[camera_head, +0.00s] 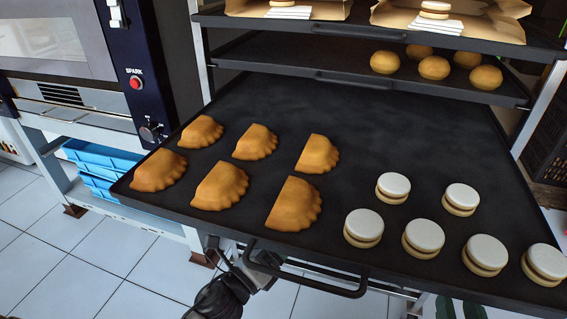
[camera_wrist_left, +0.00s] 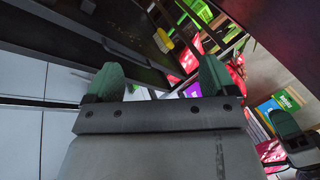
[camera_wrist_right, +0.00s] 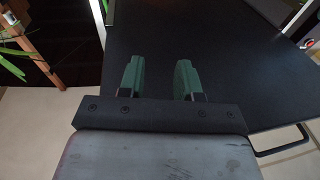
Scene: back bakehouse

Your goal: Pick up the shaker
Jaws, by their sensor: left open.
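No shaker can be made out in any view. My left gripper (camera_wrist_left: 161,78) is open, its two green fingertips wide apart with nothing between them. In the head view, a dark part of an arm shows below the pulled-out tray's front edge, but its jaws cannot be made out. My right gripper (camera_wrist_right: 158,78) is also open and empty in the right wrist view. Its green fingertips stand apart in front of a dark flat surface.
A black tray (camera_head: 355,115) juts out with several half-moon pastries (camera_head: 219,186) and white-topped round biscuits (camera_head: 424,234). A handle (camera_head: 305,283) runs along its front. Round buns (camera_head: 434,67) sit on the shelf above. Blue crates (camera_head: 95,165) stand under the oven at left, beside clear floor.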

